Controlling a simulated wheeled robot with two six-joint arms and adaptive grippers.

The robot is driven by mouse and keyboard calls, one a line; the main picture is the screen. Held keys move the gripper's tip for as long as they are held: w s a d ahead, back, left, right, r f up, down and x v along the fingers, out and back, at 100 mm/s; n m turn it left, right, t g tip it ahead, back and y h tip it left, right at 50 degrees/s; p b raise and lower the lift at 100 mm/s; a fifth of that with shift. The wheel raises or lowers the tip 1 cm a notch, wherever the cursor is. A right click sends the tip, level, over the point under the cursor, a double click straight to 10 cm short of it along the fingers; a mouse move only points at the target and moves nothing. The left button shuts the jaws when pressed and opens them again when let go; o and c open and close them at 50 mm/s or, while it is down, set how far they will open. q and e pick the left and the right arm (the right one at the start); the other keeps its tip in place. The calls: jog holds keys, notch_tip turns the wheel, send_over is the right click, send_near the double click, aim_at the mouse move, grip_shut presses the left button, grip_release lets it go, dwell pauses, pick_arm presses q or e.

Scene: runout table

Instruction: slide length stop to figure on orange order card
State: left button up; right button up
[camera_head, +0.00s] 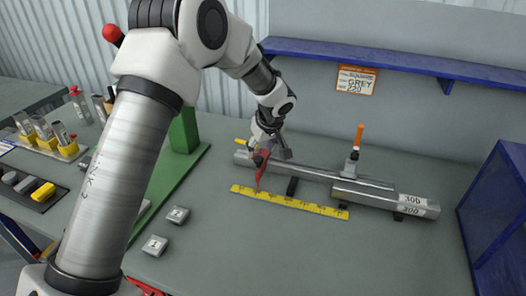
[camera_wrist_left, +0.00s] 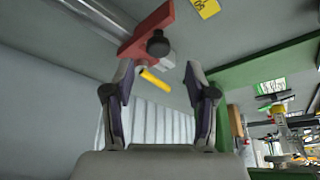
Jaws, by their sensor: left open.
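The red length stop (camera_head: 262,172) sits at the left part of a long grey bar, by the left end of the yellow ruler (camera_head: 290,202). In the left wrist view the stop (camera_wrist_left: 146,34) has a black knob (camera_wrist_left: 158,43) and lies just beyond the fingertips. My left gripper (camera_head: 268,146) is open above the stop, with nothing between its fingers; they also show in the wrist view (camera_wrist_left: 161,78). The orange-edged order card (camera_head: 357,79) hangs on the back wall; its small print seems to read GREY and 220. My right gripper is not in view.
Grey bars with labels 300 and 200 (camera_head: 413,205) lie at the right, beside an upright orange-handled tool (camera_head: 358,138). A green stand (camera_head: 185,135) is left of the gripper. A blue shelf (camera_head: 400,62) overhangs the back.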

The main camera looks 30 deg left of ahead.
aim_at(259, 157)
pick_arm(q)
jog(key=x, duration=0.4)
jog(key=shift+w+a+f+p, duration=0.1)
jog(key=shift+w+f+p, duration=0.15)
jog(key=shift+f+p, duration=0.15)
jog(key=shift+w+f, duration=0.2)
jog(key=shift+f, duration=0.05)
jog(key=shift+s+r, duration=0.25)
jog(key=shift+s, duration=0.05)
jog(key=c, duration=0.4)
grip_shut()
jog(key=w+d+b, duration=0.2)
jog(key=d, duration=0.9)
jog(key=shift+w+d, duration=0.35)
jog(key=shift+d, duration=0.05)
